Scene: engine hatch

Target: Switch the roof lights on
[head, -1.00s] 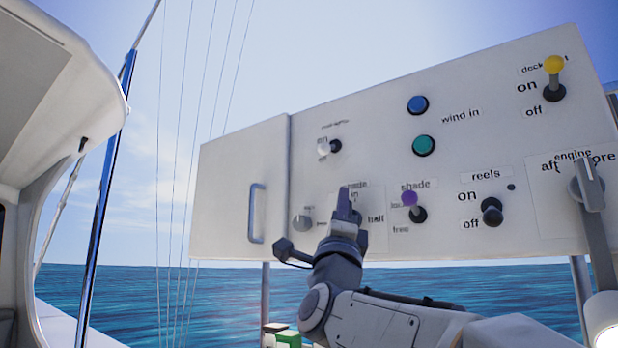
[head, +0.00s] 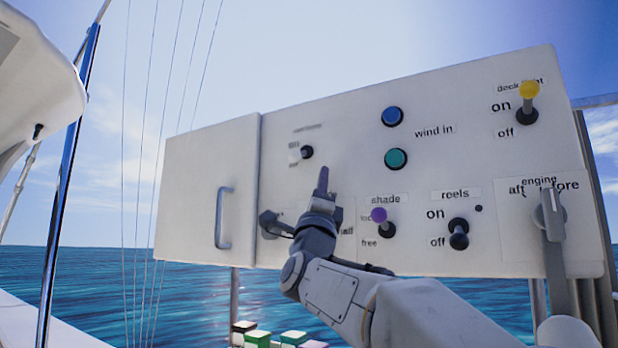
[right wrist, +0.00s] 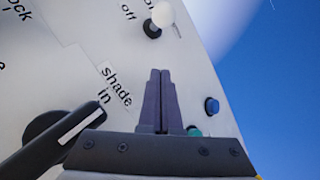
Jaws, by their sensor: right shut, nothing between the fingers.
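A toggle switch with a white knob (head: 295,155) and dark base (head: 306,152) is on the upper left of the white panel. The small label above it is too blurred to read. The white knob also shows at the top of the right wrist view (right wrist: 162,14), near "on" and "off" lettering. I cannot tell for sure which way it is set. My right gripper (head: 322,180) is shut and empty, its fingers pointing up just below and right of this switch, apart from it in the picture. Its shut fingers show in the wrist view (right wrist: 160,75). My left gripper is not in view.
Blue (head: 392,117) and green (head: 396,159) buttons are to the right. A purple-knobbed shade lever (head: 379,215), black reels switch (head: 458,234), yellow deck light switch (head: 528,90) and engine lever (head: 552,215) are further right. A door handle (head: 223,218) is left. My gripper covers the lower-left controls.

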